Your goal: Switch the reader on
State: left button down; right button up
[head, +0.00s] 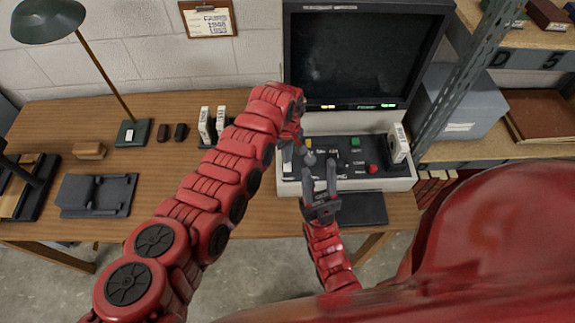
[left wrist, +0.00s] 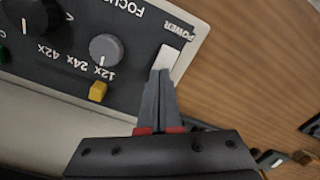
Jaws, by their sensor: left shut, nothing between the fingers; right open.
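The reader has a dark screen (head: 350,60) above a light base with a black control panel (head: 345,168). Small yellow-green marks show along the screen's lower frame. In the left wrist view, a white switch (left wrist: 168,60) sits beside the word POWER at the panel's edge. My left gripper (left wrist: 160,74) is shut and empty, its tips at the near end of the switch; I cannot tell whether they touch it. In the head view the left arm's end partly hides that corner of the panel. My right gripper (head: 319,175) is open and empty, low in front of the panel.
In the left wrist view a grey knob (left wrist: 105,47) and a yellow button (left wrist: 98,91) are near the switch. The head view shows a red button (head: 373,169), a desk lamp (head: 50,20), a black tray (head: 97,194) and a metal shelf post (head: 455,75) at right.

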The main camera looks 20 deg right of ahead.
pick_arm(q)
jog(key=shift+f, duration=0.2)
jog(key=shift+r, duration=0.2)
jog(key=shift+r+p, duration=1.35)
jog(key=shift+r, duration=0.75)
jog(key=shift+r+p, duration=0.5)
jog(key=shift+r, duration=0.8)
